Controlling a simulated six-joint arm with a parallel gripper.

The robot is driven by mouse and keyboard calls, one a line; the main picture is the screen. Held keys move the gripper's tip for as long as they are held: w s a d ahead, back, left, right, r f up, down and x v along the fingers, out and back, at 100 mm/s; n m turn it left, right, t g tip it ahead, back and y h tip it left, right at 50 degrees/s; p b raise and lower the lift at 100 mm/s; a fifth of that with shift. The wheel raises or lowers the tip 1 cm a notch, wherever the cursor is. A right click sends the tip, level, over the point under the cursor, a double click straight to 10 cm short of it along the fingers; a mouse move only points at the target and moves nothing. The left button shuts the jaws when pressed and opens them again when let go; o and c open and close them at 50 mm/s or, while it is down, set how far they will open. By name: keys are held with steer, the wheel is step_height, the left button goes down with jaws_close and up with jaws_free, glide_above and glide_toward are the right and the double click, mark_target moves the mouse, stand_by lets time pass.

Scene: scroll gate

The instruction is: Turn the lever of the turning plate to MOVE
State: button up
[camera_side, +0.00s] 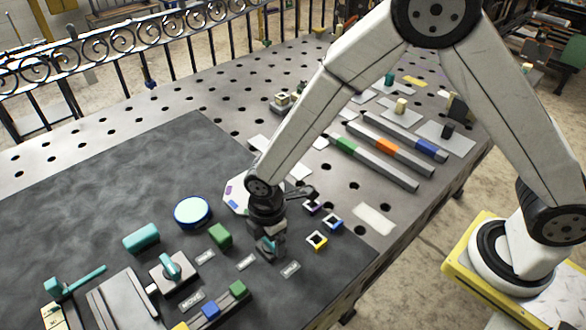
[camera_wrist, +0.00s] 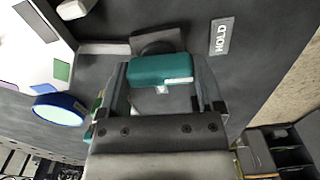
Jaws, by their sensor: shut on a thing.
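My gripper (camera_side: 269,248) is low over the dark mat, with its fingers around a teal lever handle; the wrist view shows my gripper (camera_wrist: 163,84) with one finger at each end of the teal handle (camera_wrist: 158,69). A dark round part and a grey plate edge (camera_wrist: 104,48) show behind the handle. A HOLD label (camera_wrist: 221,36) lies to the right of it. In the side view, another teal lever (camera_side: 171,266) stands on a square grey plate (camera_side: 184,283) to the left, with a MOVE label (camera_side: 191,301) in front. The plate under my gripper is mostly hidden.
A blue-rimmed disc (camera_side: 193,211), a teal block (camera_side: 141,237) and a green block (camera_side: 220,236) stand left of my gripper. Small open-topped cubes (camera_side: 317,240) stand close on its right. Coloured bars (camera_side: 385,146) lie farther back. Bare mat lies at the far left.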

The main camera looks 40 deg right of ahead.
steer(key=m, duration=0.4)
steer(key=shift+m, duration=0.3)
steer(key=m, duration=0.4)
steer(key=shift+m, duration=0.3)
steer(key=m, duration=0.4)
steer(key=shift+m, duration=2)
steer(key=o, duration=1)
steer(key=shift+r, duration=0.1)
steer(key=shift+r, duration=3.9)
